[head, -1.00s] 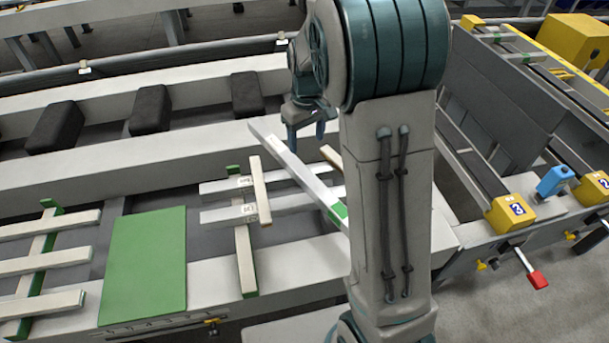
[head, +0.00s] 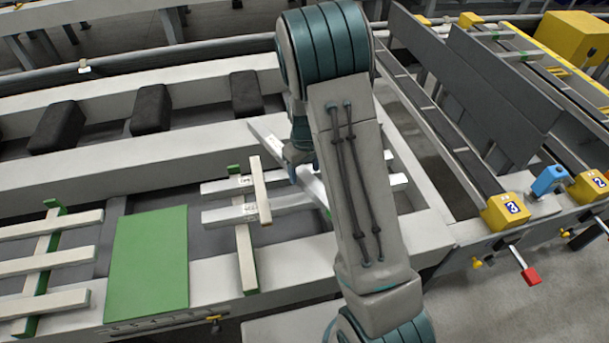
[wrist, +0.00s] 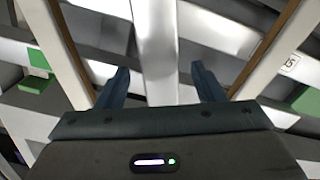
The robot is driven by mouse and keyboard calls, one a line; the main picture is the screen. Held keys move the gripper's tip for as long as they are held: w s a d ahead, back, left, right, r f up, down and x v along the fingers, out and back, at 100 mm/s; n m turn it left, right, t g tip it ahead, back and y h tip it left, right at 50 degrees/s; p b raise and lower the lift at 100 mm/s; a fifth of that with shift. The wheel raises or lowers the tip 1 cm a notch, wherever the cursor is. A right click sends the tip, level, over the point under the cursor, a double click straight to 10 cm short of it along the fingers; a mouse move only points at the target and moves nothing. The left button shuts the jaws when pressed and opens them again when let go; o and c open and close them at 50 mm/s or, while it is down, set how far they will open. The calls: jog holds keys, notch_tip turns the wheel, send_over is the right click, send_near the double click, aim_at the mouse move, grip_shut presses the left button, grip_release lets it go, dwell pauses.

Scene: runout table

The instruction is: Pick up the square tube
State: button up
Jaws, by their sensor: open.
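A long pale square tube (head: 265,141) lies diagonally across other pale tubes in the head view. My arm hides part of it. In the wrist view the square tube (wrist: 155,40) runs lengthwise between the two fingers of my gripper (wrist: 162,85). The fingers are open, one on each side of it, with a gap showing on both sides. In the head view my gripper (head: 297,172) is at the tube, largely behind my arm. I cannot tell how far the fingertips reach down beside the tube.
Pale tubes (head: 222,216) with labels lie crosswise below, with a wooden batten (head: 260,190) over them. A green plate (head: 147,260) lies at left, beside more pale bars (head: 45,262). Dark blocks (head: 150,108) stand behind. Yellow numbered stops (head: 506,211) are at right.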

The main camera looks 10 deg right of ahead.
jog(key=shift+f, duration=1)
grip_shut()
jog(key=shift+r, duration=0.15)
jog(key=shift+w+r, duration=0.1)
jog(key=shift+r, duration=0.45)
jog(key=r, duration=0.1)
jog(key=r+b, duration=0.1)
jog(key=r, duration=0.1)
jog(key=shift+d, duration=0.3)
jog(key=s+d+r+b, duration=0.3)
jog(key=s+d+r, duration=0.3)
jog(key=d, duration=0.3)
jog(key=shift+d+r, duration=0.2)
jog(key=shift+r, duration=0.15)
jog(key=shift+s, duration=0.15)
